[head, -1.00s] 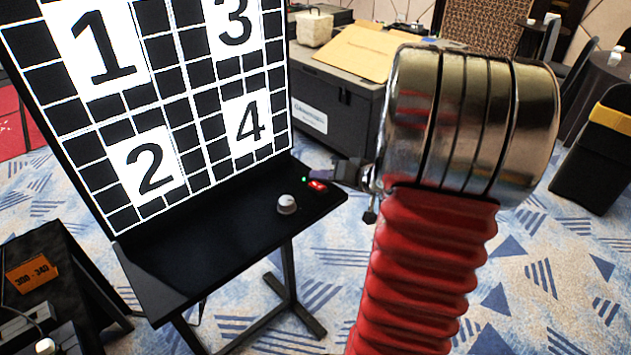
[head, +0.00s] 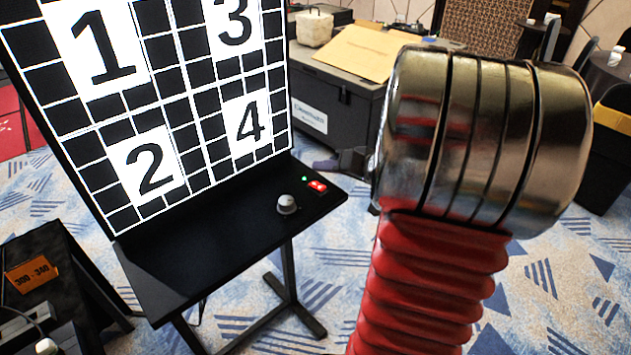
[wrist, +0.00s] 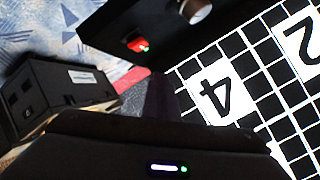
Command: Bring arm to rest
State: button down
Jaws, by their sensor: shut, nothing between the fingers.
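My gripper (head: 328,164) shows in the head view as a small dark shape at the left of my arm's shiny metal joint. It is shut and empty, near the right end of the black shelf below the video wall, apart from the red switch (head: 318,185). In the wrist view my gripper's dark fingers (wrist: 166,98) are together in the middle, with nothing between them. The red switch also shows in the wrist view (wrist: 138,43), with a green light by it. My metal joint and red bellows hide part of the gripper in the head view.
The lit video wall (head: 150,100) shows the numbers 1 to 4 on a grid. A pale knob (head: 287,204) stands on the black shelf (head: 215,240). A black case (head: 335,100) stands behind. A black box with an orange label (head: 32,272) is at lower left. Patterned carpet is open below.

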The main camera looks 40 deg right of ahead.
jog(key=shift+s+r, duration=0.25)
jog(key=shift+r, duration=0.55)
jog(key=shift+s+a+f+m, duration=0.15)
jog(key=shift+f+m, duration=0.15)
jog(key=shift+m, duration=0.4)
jog(key=s+a+f+g, duration=0.1)
jog(key=f, duration=0.1)
jog(key=s+a+f+m+g+y, duration=0.1)
jog(key=s+a, duration=0.1)
jog(key=shift+s+a+f+m+g, duration=0.1)
jog(key=shift+a+f+m+g, duration=0.05)
jog(key=shift+f+m+g, duration=0.2)
jog(key=s+a+f+n+g, duration=0.15)
jog(key=s+a+g, duration=0.4)
jog(key=a, duration=0.65)
jog(key=s+a+r+n+h, duration=0.1)
jog(key=s+a+r+n, duration=0.1)
jog(key=a+r+n, duration=0.2)
jog(key=s+a+r+n+t+h, duration=0.1)
jog(key=s+a+r+n, duration=0.2)
jog(key=a, duration=0.8)
jog(key=shift+s+a+r+n, duration=0.25)
jog(key=shift+a+r+n, duration=0.05)
jog(key=shift+r+n, duration=0.65)
